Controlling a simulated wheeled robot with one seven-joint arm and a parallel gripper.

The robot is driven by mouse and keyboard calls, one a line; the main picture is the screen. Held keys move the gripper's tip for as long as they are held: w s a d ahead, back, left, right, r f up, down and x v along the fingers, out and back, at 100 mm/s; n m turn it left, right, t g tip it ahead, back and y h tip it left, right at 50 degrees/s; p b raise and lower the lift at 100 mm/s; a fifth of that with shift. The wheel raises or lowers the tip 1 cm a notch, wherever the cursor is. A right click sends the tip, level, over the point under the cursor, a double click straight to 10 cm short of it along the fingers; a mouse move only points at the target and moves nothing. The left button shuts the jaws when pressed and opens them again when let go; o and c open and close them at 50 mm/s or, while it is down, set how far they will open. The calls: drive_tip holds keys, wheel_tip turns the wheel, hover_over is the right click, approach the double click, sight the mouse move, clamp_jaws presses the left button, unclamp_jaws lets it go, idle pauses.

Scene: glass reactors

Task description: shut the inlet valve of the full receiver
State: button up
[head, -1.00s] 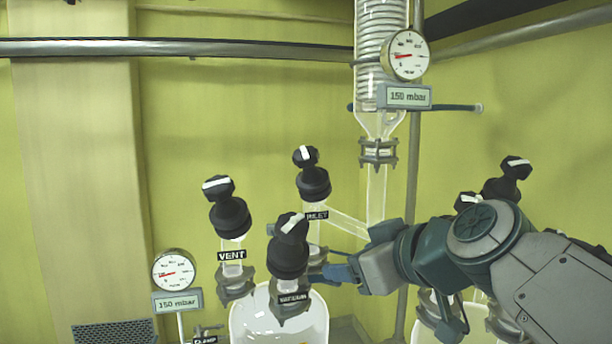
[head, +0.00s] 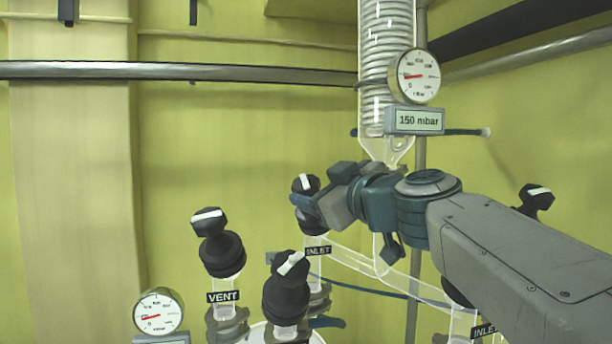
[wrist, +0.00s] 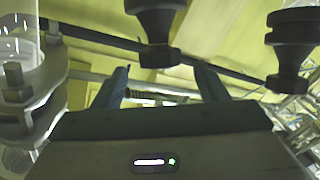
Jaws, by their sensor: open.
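The left inlet valve (head: 312,222), labelled INLET, is black with a white-marked knob (head: 304,183) on a glass side arm. My gripper (head: 308,200) is open, at the height of this valve and partly covering it. I cannot tell whether they touch. In the wrist view the two fingers (wrist: 160,82) are apart with nothing between them. Two black valve parts (wrist: 155,28) (wrist: 292,45) show beyond them; I cannot tell which valves these are. A second INLET label (head: 484,329) shows at lower right, its valve mostly behind my arm. The receivers' contents are out of view.
The VENT valve (head: 222,252) stands at left, and another black valve (head: 287,292) stands in front of the left inlet. The coil condenser (head: 386,70) with a 150 mbar gauge (head: 415,75) rises behind my arm. Another knob (head: 537,197) shows at right. A second gauge (head: 158,311) is at lower left.

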sight(313, 186)
drive_tip(key=shift+p+x, duration=0.55)
drive_tip(key=shift+x, duration=1.85)
drive_tip(key=c, duration=1)
